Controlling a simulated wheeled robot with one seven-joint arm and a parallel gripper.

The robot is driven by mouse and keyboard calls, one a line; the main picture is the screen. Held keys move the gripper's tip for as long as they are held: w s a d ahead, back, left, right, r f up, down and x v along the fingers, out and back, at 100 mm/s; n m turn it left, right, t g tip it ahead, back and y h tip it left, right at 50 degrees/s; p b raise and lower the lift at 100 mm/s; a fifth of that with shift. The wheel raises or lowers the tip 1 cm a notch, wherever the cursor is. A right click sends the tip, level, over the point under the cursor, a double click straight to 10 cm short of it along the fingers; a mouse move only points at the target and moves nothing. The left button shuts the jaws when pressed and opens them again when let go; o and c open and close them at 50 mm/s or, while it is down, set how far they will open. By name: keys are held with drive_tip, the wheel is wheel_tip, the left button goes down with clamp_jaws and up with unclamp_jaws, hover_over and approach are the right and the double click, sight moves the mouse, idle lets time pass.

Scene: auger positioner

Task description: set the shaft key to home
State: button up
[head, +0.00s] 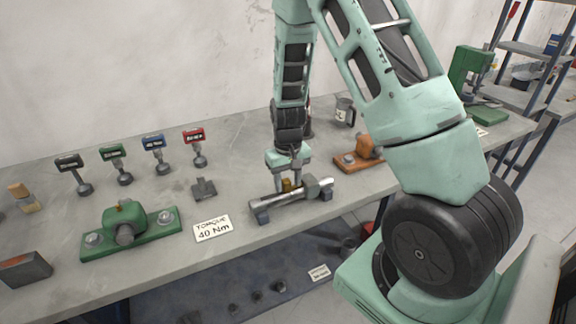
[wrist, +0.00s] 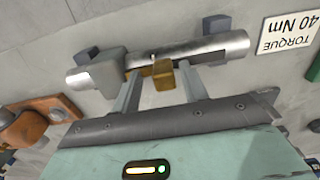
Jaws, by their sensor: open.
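The shaft key is a small brass-coloured block (head: 287,185) on a shiny metal shaft (head: 270,197). The shaft lies level in a grey holder on the bench. In the wrist view the key (wrist: 163,74) stands out from the shaft (wrist: 215,47), and a grey block (wrist: 100,70) sits around the shaft to its left. My gripper (head: 289,178) points down over the shaft. In the wrist view its fingers (wrist: 160,80) are open, one on each side of the key, with gaps showing. Whether the fingertips touch the shaft cannot be told.
A "TORQUE 40 Nm" card (head: 213,229) lies left of the shaft. A green bearing mount (head: 128,225) stands farther left, and an orange one (head: 358,157) is behind on the right. Several small tagged gauges (head: 197,148) stand along the back. A grey mug (head: 344,111) is behind.

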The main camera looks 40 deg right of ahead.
sight(288, 180)
wheel_tip(288, 180, up, 17)
drive_tip(key=b, duration=0.2)
idle(0.7)
drive_tip(key=s+a+n+y, duration=0.1)
drive_tip(key=s+a+n, duration=0.25)
drive_tip(key=a, duration=0.65)
drive_tip(key=s+a+n, duration=0.2)
drive_tip(key=s+a, duration=0.2)
drive_tip(key=a, duration=0.5)
drive_tip(key=s+a+n, duration=0.2)
drive_tip(key=s+a, duration=0.3)
drive_tip(key=s, duration=0.2)
drive_tip(key=s+a+f+n, duration=0.1)
drive_tip(key=s+a+n, duration=0.2)
drive_tip(key=s+a, duration=0.2)
drive_tip(key=s, duration=0.3)
drive_tip(key=shift+s, duration=0.15)
drive_tip(key=shift+f+n, duration=0.1)
drive_tip(key=shift+n, duration=0.15)
